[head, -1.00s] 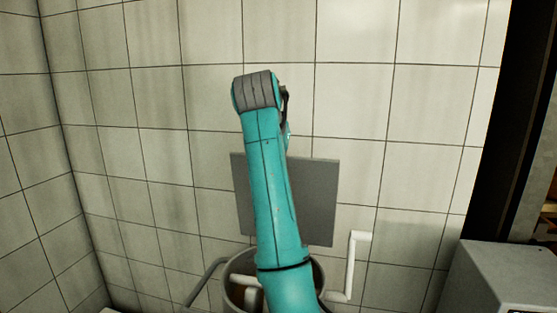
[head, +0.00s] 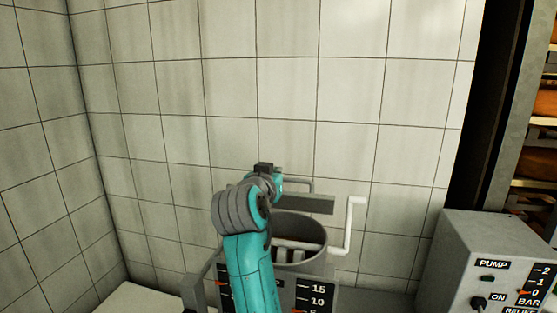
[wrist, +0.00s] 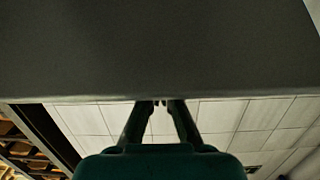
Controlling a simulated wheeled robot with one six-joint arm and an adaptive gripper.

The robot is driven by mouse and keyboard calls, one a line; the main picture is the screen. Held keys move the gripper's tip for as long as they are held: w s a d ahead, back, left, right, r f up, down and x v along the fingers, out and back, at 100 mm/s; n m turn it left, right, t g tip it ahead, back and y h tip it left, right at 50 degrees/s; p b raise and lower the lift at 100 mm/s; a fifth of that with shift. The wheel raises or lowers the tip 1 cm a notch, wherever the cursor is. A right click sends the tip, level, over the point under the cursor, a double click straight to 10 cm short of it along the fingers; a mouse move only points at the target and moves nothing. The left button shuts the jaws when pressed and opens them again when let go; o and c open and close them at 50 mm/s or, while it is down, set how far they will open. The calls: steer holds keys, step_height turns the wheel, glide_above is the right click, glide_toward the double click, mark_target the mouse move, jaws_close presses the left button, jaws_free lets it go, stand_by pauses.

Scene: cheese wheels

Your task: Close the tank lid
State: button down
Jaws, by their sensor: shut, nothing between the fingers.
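The grey tank (head: 325,238) stands low in the middle of the head view. Its round mouth is open, and light bars show inside. The grey lid (head: 318,204) shows nearly edge-on above the far rim, partly tilted, with a grey bar handle (head: 300,183) just above it. My teal arm hides its left part. My gripper (head: 266,168) is at the far left side of the lid, mostly hidden by my wrist. In the wrist view, the shut fingers (wrist: 163,103) are at the edge of a broad dark grey surface, likely the lid; contact is unclear.
A white crank-shaped pipe (head: 352,240) rises right of the tank. A grey pump box (head: 470,255) with gauge and switches stands further right, before a shelf with orange cheese wheels (head: 535,165). A tiled wall (head: 310,90) closes the back.

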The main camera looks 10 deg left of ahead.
steer(key=s+f+t, duration=0.3)
steer(key=s+f, duration=0.4)
steer(key=f, duration=0.3)
steer(key=shift+f, duration=0.15)
steer(key=shift+a, duration=0.1)
stand_by(0.3)
